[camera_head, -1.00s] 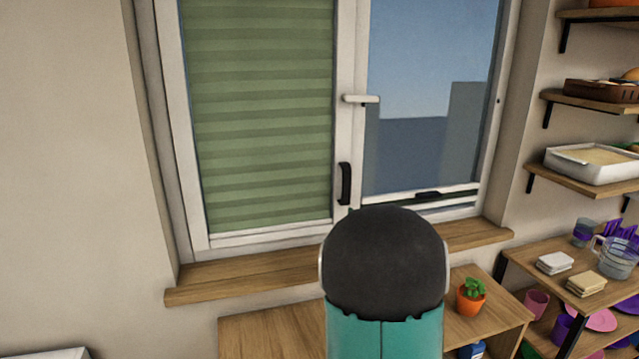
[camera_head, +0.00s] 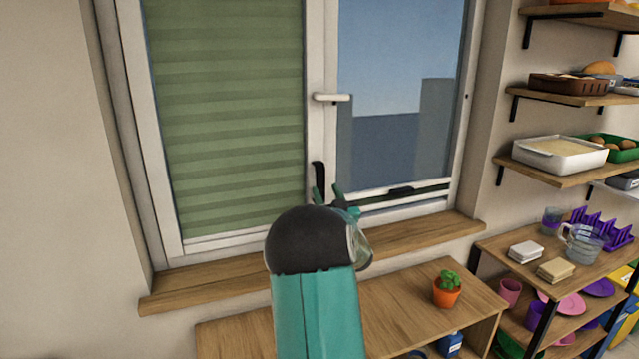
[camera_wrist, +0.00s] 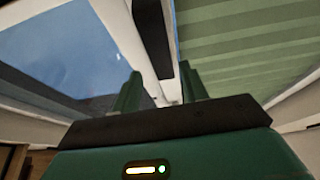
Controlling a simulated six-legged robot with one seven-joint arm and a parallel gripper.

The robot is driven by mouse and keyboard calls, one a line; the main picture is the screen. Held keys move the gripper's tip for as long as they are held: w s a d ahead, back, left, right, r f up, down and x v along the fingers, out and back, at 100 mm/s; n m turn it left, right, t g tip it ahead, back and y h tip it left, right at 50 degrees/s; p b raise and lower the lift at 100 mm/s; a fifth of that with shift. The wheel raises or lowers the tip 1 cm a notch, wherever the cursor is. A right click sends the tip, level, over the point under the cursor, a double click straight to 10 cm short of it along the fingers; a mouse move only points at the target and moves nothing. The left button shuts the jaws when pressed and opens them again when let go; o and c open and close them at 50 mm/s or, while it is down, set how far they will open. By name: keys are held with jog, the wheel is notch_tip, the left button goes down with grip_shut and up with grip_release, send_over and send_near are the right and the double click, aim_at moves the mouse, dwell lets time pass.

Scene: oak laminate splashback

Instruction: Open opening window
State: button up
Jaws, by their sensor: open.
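The window has a left sash with a green pleated blind (camera_head: 228,110) and a right pane (camera_head: 395,95) showing sky and grey buildings. A white lever handle (camera_head: 331,97) sticks out level from the middle frame. Below it a black vertical handle (camera_head: 319,180) is partly hidden by my gripper (camera_head: 328,192). In the wrist view the black handle (camera_wrist: 153,35) lies beyond and between the fingers of my gripper (camera_wrist: 160,88). The fingers are apart and empty. I cannot tell whether they touch anything.
A wooden sill (camera_head: 410,236) runs under the window. Below it is a wooden cabinet top (camera_head: 400,290) with a potted plant (camera_head: 447,288). Shelves with trays and dishes (camera_head: 560,154) stand along the right wall. The plain wall at left is clear.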

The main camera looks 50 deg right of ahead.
aim_at(321, 183)
jog(key=x, duration=0.5)
jog(key=shift+w+a+f, duration=0.1)
grip_shut()
